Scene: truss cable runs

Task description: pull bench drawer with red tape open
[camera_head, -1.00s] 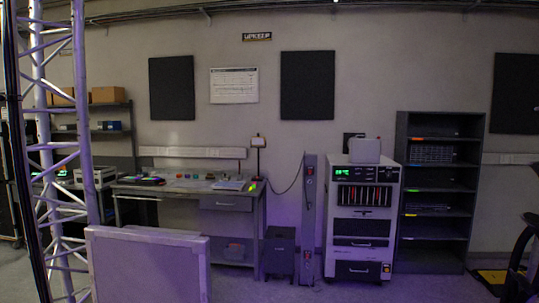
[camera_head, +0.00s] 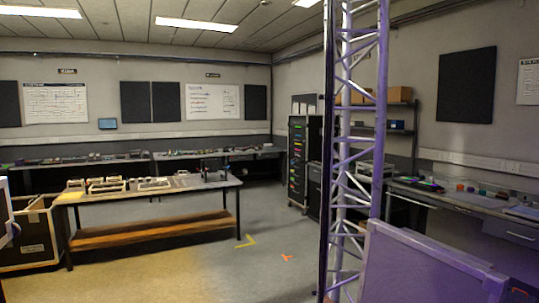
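A workbench (camera_head: 455,200) with small coloured items on top runs along the right wall. A grey drawer front (camera_head: 520,235) with a light handle shows under its top at the right edge, partly cut off. It looks closed. I cannot make out red tape on it. Other benches line the back, and a table (camera_head: 150,192) with a wooden lower shelf stands at the left. No drawer with red tape is recognisable there. Neither of my grippers is in view.
A purple-lit truss tower (camera_head: 360,150) stands right of centre. A grey panel (camera_head: 420,270) stands in front of the right bench. A dark drawer cabinet (camera_head: 299,165) with coloured labels stands behind. Floor between table and truss is open, with orange tape (camera_head: 287,257).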

